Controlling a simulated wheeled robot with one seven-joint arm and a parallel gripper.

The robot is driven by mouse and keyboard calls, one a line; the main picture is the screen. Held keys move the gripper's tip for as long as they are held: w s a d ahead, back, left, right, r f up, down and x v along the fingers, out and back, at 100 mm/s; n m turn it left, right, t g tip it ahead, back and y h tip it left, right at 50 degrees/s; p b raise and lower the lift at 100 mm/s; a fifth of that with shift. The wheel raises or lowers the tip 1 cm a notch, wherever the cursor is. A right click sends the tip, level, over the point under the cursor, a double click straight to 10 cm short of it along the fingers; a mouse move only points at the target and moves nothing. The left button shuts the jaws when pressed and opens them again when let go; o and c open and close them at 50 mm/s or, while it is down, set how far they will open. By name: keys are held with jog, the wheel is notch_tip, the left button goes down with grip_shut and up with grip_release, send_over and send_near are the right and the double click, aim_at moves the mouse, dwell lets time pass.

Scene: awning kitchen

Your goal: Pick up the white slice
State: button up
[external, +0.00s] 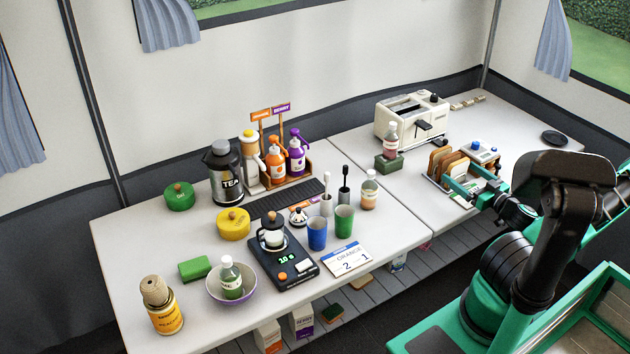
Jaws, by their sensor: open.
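A rack of bread slices (437,160) stands on the right-hand table, in front of the toaster. Its visible slices are brown and tan and stand upright side by side. My gripper (466,181) has green fingers, spread apart, and reaches in from the right at the rack's front right side. It looks open, and I see nothing held. Whether the fingers touch a slice is too small to tell.
A cream toaster (411,118) stands behind the rack. A bottle on a green block (389,163) is to its left. A white item with blue knobs (484,149) sits close behind my gripper. A black disc (554,138) lies far right. The left table is crowded.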

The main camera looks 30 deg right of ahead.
jog(key=c, duration=0.9)
jog(key=shift+r, duration=0.15)
